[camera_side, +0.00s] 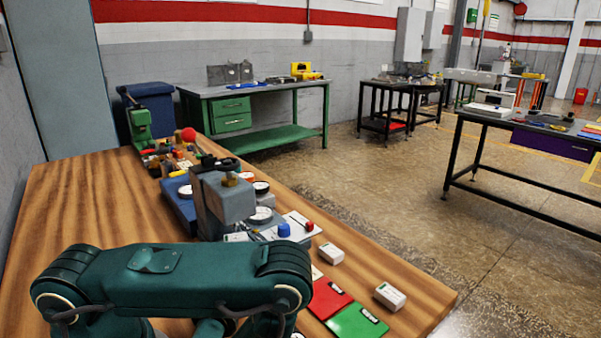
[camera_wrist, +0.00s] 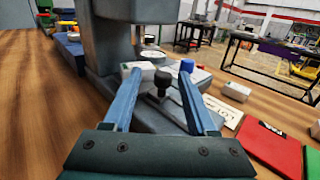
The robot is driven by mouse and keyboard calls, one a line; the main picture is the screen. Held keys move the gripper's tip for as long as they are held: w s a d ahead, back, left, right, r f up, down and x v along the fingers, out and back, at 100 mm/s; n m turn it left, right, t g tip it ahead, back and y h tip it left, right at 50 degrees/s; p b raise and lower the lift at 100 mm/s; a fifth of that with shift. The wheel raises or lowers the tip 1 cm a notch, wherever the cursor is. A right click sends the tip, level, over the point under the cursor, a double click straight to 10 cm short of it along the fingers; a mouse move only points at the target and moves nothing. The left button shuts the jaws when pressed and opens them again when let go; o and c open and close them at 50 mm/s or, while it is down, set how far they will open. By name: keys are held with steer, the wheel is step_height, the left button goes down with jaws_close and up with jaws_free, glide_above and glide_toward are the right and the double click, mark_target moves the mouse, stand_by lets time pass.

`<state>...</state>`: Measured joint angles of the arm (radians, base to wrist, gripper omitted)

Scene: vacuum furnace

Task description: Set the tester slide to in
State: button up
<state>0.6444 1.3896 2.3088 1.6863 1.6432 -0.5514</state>
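The tester is a grey upright machine (camera_side: 225,200) on the wooden bench in the side view. Its column and head also show at the upper left of the wrist view (camera_wrist: 105,45). A black knob (camera_wrist: 163,82) on a short stem stands at the near part of its grey base, probably the slide's handle. My gripper (camera_wrist: 159,74) is open, with its two blue fingers on either side of the knob in the picture. I cannot tell whether they touch it. In the side view my arm hides the gripper and the knob.
A white block (camera_wrist: 139,70) and a blue knob (camera_wrist: 187,65) are close beyond the fingers. A labelled card (camera_wrist: 223,112), a red clipboard (camera_wrist: 268,145) and small white boxes (camera_side: 390,296) lie to the right. The wooden bench (camera_side: 85,205) is clear at left.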

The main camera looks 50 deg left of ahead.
steer(key=shift+d, duration=0.1)
steer(key=shift+v, duration=2.5)
